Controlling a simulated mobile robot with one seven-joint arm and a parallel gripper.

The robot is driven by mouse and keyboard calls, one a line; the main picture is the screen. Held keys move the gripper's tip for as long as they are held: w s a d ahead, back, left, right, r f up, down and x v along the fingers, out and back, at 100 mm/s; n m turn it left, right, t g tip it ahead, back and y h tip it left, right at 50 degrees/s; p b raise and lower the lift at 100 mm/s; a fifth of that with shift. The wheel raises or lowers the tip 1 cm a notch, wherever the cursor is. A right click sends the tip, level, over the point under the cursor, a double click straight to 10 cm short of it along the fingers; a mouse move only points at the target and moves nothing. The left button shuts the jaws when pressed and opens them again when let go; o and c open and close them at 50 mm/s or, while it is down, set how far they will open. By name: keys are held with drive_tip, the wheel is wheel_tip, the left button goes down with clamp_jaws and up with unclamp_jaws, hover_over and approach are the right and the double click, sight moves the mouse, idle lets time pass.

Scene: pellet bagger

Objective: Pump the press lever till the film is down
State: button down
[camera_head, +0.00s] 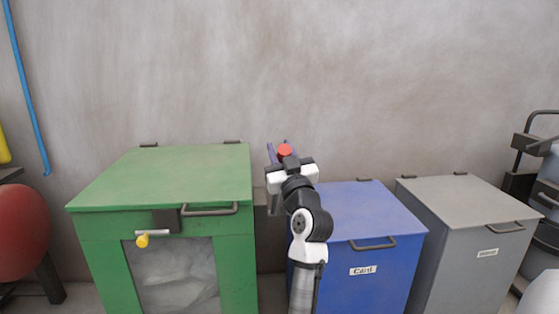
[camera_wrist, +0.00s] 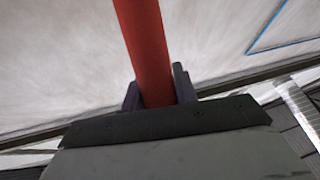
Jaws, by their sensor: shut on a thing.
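My gripper (camera_head: 279,150) is raised in front of the wall, to the right of the green box (camera_head: 165,180). It is shut on a red bar (camera_head: 285,151), of which only a round red part shows in the head view. In the wrist view the red bar (camera_wrist: 146,45) runs up between the two dark fingers (camera_wrist: 156,86). Whitish crumpled film (camera_head: 178,278) shows through the opening in the green box's front. A short grey lever with a yellow knob (camera_head: 142,241) sits on that front, apart from my gripper. I cannot tell whether the red bar joins anything.
A blue bin (camera_head: 358,214) and a grey bin (camera_head: 466,214) stand to the right, lids closed. A red rounded thing (camera_head: 22,232) is at the left edge. A blue pipe (camera_head: 27,90) runs down the wall. The wall space above the bins is clear.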

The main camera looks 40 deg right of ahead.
drive_tip(key=s+a+f+n+t+b, duration=0.1)
drive_tip(key=s+f+b, duration=0.4)
drive_tip(key=b, duration=0.5)
drive_tip(key=shift+s+a+f+t, duration=0.25)
drive_tip(key=shift+a+f+t, duration=0.45)
drive_tip(key=shift+a, duration=0.5)
drive_tip(key=c, duration=1.1)
unclamp_jaws()
